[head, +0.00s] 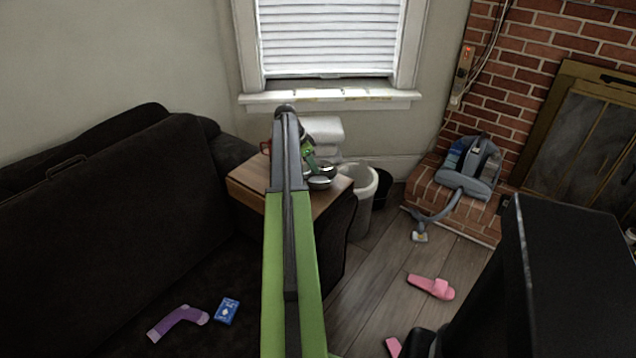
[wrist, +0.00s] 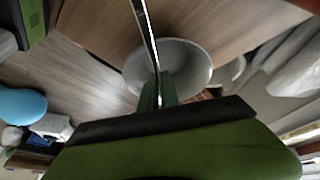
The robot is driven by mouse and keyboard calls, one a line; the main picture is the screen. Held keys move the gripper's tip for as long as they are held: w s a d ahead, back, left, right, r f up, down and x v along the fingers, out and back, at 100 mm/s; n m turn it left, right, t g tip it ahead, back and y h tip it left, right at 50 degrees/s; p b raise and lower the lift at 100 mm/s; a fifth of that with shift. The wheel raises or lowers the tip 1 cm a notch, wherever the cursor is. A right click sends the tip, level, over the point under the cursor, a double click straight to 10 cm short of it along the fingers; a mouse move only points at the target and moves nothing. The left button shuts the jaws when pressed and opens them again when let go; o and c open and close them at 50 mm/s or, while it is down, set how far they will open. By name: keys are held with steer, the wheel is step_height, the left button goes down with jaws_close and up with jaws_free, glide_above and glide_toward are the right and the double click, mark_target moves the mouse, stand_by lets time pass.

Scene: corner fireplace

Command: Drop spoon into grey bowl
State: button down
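A grey bowl (head: 320,183) stands near the right edge of a small wooden side table (head: 245,185). In the wrist view the bowl (wrist: 190,62) is a wide pale round shape just past my fingertips. My gripper (wrist: 157,92) is shut on the spoon (wrist: 146,30), a thin shiny strip that crosses in front of the bowl. The spoon's far end is cut off by the picture edge. In the head view my gripper (head: 308,152) is over the table beside the bowl, partly hidden by my green arm. The exact height above the bowl is hard to tell.
White folded towels (head: 323,130) stand at the table's back. A white bin (head: 362,188) is on the floor just right of the table. A dark sofa (head: 100,200) is left. A vacuum cleaner (head: 470,168) rests on the brick hearth. A pink slipper (head: 431,287) lies on the floor.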

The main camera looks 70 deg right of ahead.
steer(key=c, duration=1.5)
jaws_free()
steer(key=shift+c, duration=0.2)
steer(key=shift+r, duration=0.1)
steer(key=p+v, duration=1.6)
steer(key=v, duration=0.1)
steer(key=shift+w+r, duration=0.1)
steer(key=shift+w, duration=0.05)
